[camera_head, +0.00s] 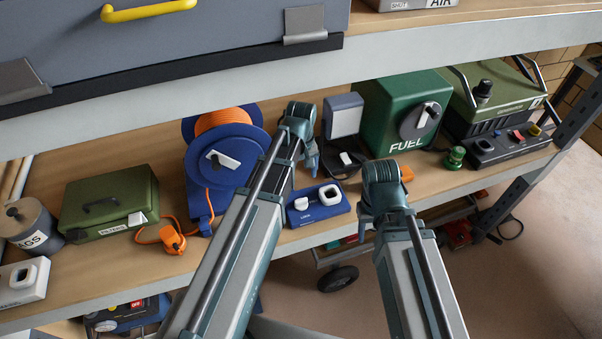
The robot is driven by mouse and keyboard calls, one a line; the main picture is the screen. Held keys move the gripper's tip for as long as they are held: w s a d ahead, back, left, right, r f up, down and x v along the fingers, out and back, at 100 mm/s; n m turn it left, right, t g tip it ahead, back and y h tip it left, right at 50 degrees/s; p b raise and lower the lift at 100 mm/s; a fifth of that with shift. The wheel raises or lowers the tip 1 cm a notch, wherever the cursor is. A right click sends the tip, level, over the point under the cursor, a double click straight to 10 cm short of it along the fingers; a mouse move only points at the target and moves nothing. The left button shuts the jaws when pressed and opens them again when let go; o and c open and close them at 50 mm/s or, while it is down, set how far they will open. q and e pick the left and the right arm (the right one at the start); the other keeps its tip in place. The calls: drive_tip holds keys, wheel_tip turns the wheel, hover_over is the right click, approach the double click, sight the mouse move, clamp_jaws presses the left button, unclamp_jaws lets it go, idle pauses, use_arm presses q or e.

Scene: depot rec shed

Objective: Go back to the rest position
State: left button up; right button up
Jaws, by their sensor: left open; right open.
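My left arm reaches up over the shelf. Its gripper (309,153) is open, in front of the gap between the blue cable reel (228,146) and a grey panel box (343,116). My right arm reaches up at centre right. Its gripper (368,205) is open, at the shelf's front edge below the green FUEL box (402,108). The wrists hide much of both grippers. I see nothing held in either one. I cannot tell whether the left gripper touches anything behind it.
The wooden shelf (110,254) also holds a green case (110,203), a grey canister (30,228), a blue switch box (318,205) and a black control box (505,146). An orange plug (172,240) lies near its edge. A grey drawer unit (180,50) overhangs.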

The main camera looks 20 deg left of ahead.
use_arm(q)
drive_tip(key=shift+r, duration=0.65)
use_arm(e)
drive_tip(key=shift+r, duration=0.65)
drive_tip(key=shift+f, duration=0.1)
use_arm(q)
drive_tip(key=s+d+f+m+b, duration=0.5)
drive_tip(key=s+f+b, duration=0.2)
drive_tip(key=f, duration=0.1)
drive_tip(key=s+d+f+m+y+b, duration=0.1)
drive_tip(key=s+d+f+m+b, duration=0.4)
drive_tip(key=s+f+b, duration=0.2)
drive_tip(key=shift+s+d+f+m+b, duration=0.3)
drive_tip(key=shift+f+m+b, duration=0.15)
drive_tip(key=shift+b, duration=0.3)
use_arm(e)
wheel_tip(320, 180, down, 16)
